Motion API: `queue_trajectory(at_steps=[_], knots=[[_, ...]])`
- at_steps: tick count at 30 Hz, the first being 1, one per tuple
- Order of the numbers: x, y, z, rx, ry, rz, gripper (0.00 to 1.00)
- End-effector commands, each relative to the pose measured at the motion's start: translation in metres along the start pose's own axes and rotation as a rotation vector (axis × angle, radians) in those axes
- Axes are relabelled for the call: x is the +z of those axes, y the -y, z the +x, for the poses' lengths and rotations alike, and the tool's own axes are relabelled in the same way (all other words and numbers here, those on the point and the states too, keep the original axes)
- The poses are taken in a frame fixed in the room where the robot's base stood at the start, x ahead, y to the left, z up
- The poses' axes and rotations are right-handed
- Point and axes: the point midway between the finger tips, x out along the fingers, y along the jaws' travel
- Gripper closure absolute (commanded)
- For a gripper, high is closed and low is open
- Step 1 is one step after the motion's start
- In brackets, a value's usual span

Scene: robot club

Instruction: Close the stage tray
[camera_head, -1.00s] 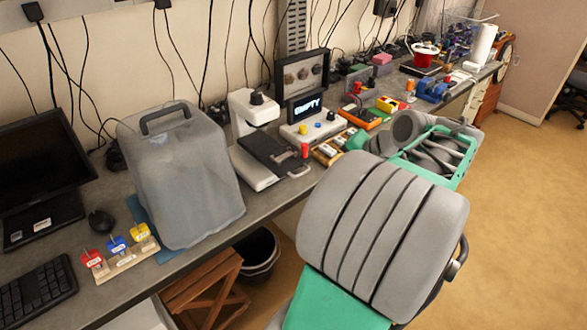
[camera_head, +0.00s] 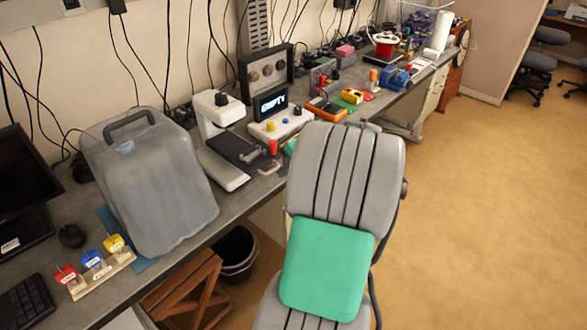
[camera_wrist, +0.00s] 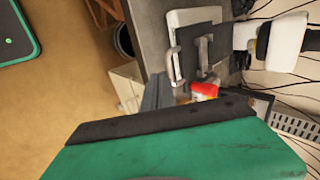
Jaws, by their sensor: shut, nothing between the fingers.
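The stage tray (camera_head: 236,149) is a dark flat plate on the white instrument (camera_head: 217,118) on the bench. It sticks out toward the bench's front edge. A pale handle (camera_head: 270,170) is on its outer end. In the wrist view the tray (camera_wrist: 222,37) and its handle (camera_wrist: 172,66) show at top centre. My gripper (camera_wrist: 158,80) shows there as dark shut fingers, empty, just below the handle in the picture. I cannot tell whether they touch it. In the head view my arm hides the gripper.
A red-topped part (camera_head: 273,147) stands close beside the tray; it also shows in the wrist view (camera_wrist: 204,90). A covered machine (camera_head: 150,185) is left of the instrument. A display box reading EMPTY (camera_head: 272,104) stands behind. The floor (camera_head: 480,200) on the right is clear.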

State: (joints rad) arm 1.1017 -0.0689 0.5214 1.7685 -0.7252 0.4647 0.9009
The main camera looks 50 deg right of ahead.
Motion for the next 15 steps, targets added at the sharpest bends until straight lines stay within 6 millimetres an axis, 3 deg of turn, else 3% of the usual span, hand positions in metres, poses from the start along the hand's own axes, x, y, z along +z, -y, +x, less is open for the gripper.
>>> queue_trajectory(at_steps=[5, 15], knots=[[0.0001, 0.0076, 0.0102, 0.001, 0.001, 0.002, 1.00], [0.0000, 0.0092, 0.0122, 0.001, 0.001, 0.001, 1.00]])
